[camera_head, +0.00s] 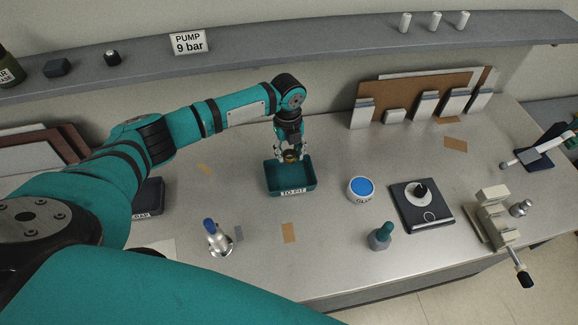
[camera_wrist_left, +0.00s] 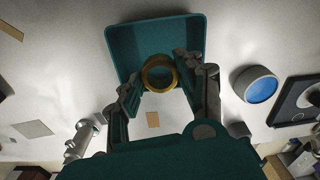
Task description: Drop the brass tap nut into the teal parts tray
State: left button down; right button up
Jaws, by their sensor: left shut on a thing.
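The brass tap nut (camera_wrist_left: 160,89) is a gold ring held between the fingers of my left gripper (camera_wrist_left: 160,76), which is shut on it. In the head view the nut (camera_head: 291,157) shows small at the fingertips of the left gripper (camera_head: 291,154). The gripper points down at the back part of the teal parts tray (camera_head: 272,189), which has a "TO FIT" label on its front. In the wrist view the nut overlaps the tray (camera_wrist_left: 150,35) near its lower edge. How high it is over the floor cannot be told. My right gripper is out of view.
A blue-topped round tin (camera_head: 361,189) and a dark scale (camera_head: 423,206) stand right of the tray. A blue-tipped metal tool (camera_head: 217,238) and a teal-handled tamper-like piece (camera_head: 380,236) stand in front. A shelf (camera_head: 300,55) runs behind.

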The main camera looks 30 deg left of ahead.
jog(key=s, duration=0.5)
pick_arm(q)
jog(key=shift+s+a+f+b, duration=0.35)
jog(key=shift+f+b, duration=0.15)
jog(key=shift+f, duration=0.1)
jog(key=shift+s+a+f+b, duration=0.2)
jog(key=shift+s+f+b, duration=0.1)
jog(key=shift+f+b, duration=0.2)
notch_tip(320, 180, down, 3)
jog(key=b, duration=0.3)
jog(key=shift+a, duration=0.15)
jog(key=shift+s+f, duration=0.1)
jog(key=shift+f, duration=0.15)
jog(key=shift+f+b, duration=0.1)
jog(key=shift+b, duration=0.3)
jog(key=c, duration=1.1)
grip_release()
jog(key=o, duration=0.4)
jog(key=shift+c, duration=0.2)
notch_tip(320, 180, up, 12)
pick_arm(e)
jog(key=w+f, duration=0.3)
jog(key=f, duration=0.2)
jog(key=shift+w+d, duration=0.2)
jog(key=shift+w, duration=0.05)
